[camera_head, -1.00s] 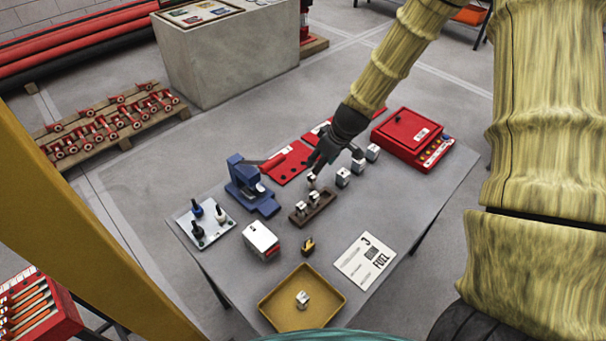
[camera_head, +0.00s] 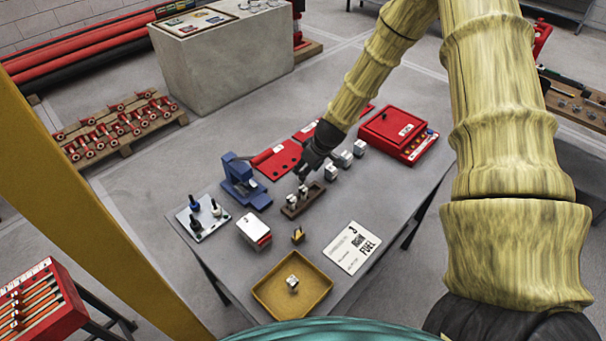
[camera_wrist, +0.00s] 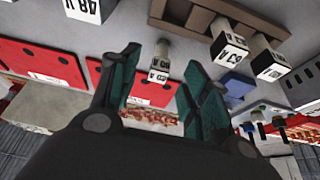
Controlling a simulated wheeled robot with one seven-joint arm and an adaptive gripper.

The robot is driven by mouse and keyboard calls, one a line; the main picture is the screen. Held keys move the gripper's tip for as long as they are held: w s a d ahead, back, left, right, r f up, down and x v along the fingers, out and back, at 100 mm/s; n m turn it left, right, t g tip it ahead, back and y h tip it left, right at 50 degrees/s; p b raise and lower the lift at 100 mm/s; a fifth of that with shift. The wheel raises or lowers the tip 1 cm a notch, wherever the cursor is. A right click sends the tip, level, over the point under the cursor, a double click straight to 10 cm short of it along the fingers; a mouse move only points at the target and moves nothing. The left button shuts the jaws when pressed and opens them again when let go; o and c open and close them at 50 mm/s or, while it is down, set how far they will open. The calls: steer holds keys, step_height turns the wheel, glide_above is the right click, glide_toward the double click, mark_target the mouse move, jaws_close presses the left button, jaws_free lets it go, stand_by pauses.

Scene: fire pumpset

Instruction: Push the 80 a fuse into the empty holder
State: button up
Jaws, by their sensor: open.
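My gripper (camera_head: 308,170) is over the table, just behind the wooden holder block (camera_head: 288,211). Its teal fingers (camera_wrist: 160,90) are apart in the wrist view. A small white labelled fuse (camera_wrist: 160,62) shows between them, apparently the 80 A one; its label is upside down and hard to read. Whether it touches the fingers or sits in a slot I cannot tell. The holder (camera_wrist: 187,12) also shows in the wrist view, with a dark empty slot at its left. Two white fuses stand in it, one (camera_wrist: 229,44) in the middle and one (camera_wrist: 268,60) at the right.
White blocks (camera_head: 345,159) stand right of my gripper. A red box (camera_head: 399,130) is behind them, a blue press (camera_head: 237,176) to the left. A yellow tray (camera_head: 262,293) holding a white block, a white box (camera_head: 254,228) and a card (camera_head: 352,247) are nearer.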

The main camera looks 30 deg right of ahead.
mark_target(302, 171)
steer(key=shift+w+a+f, duration=0.1)
steer(key=shift+a+f, duration=0.1)
steer(key=shift+f, duration=0.1)
steer(key=x, duration=0.1)
steer(key=p+x, duration=0.1)
steer(key=x, duration=0.1)
steer(key=shift+w, duration=0.45)
steer(key=shift+s+d, duration=0.1)
steer(key=shift+s+r, duration=0.1)
steer(key=shift+s, duration=0.1)
steer(key=shift+w, duration=0.2)
steer(key=shift+c, duration=0.8)
steer(key=shift+s, duration=0.1)
jaws_close()
